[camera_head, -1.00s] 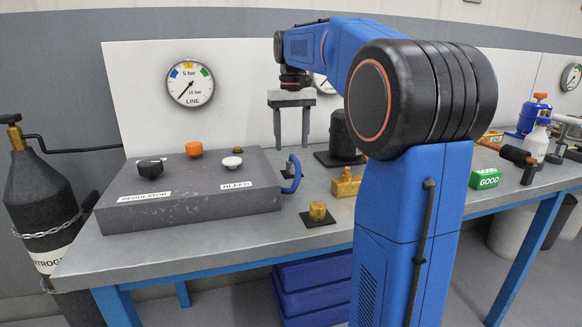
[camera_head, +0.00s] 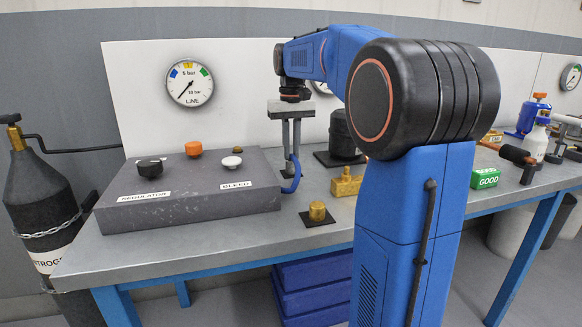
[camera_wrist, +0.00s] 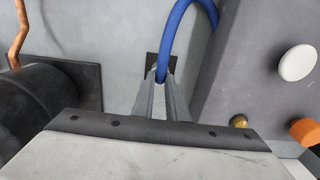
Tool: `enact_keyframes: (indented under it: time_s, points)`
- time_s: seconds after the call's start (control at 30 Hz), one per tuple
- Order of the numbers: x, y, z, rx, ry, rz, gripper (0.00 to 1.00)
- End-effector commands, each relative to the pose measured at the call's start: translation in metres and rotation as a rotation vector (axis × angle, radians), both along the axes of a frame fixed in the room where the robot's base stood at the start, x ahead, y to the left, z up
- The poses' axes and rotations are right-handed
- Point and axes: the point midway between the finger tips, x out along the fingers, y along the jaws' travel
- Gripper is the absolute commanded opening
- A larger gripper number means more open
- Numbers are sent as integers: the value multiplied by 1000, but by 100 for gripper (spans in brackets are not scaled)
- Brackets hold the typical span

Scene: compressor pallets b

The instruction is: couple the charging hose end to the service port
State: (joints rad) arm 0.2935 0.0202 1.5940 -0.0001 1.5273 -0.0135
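The blue charging hose (camera_head: 293,183) arches up at the right end of the grey block, and in the wrist view it (camera_wrist: 178,22) curves down to my fingertips. My gripper (camera_head: 291,160) points down, its fingers close together around the hose end. In the wrist view my gripper (camera_wrist: 160,78) has the blue end between its tips. The tips hide most of the end. A brass fitting (camera_head: 318,211) on a small dark plate stands in front on the bench, and a brass block (camera_head: 346,185) lies right of it. I cannot tell which of these is the service port.
The grey block (camera_head: 200,205) carries black, orange and white knobs. A black cylinder (camera_wrist: 35,105) on a dark plate stands on the other side of my fingers, with a copper pipe (camera_wrist: 18,30) near it. A green GOOD box (camera_head: 486,178) is farther right.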

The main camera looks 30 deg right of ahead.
Motion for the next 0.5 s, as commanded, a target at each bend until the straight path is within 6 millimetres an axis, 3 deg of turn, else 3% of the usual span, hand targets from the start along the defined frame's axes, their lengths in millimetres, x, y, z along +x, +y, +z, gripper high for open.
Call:
enact_keyframes:
  time_s: [0.5]
  points:
    - [0,0,23,-1,-2,0,0]
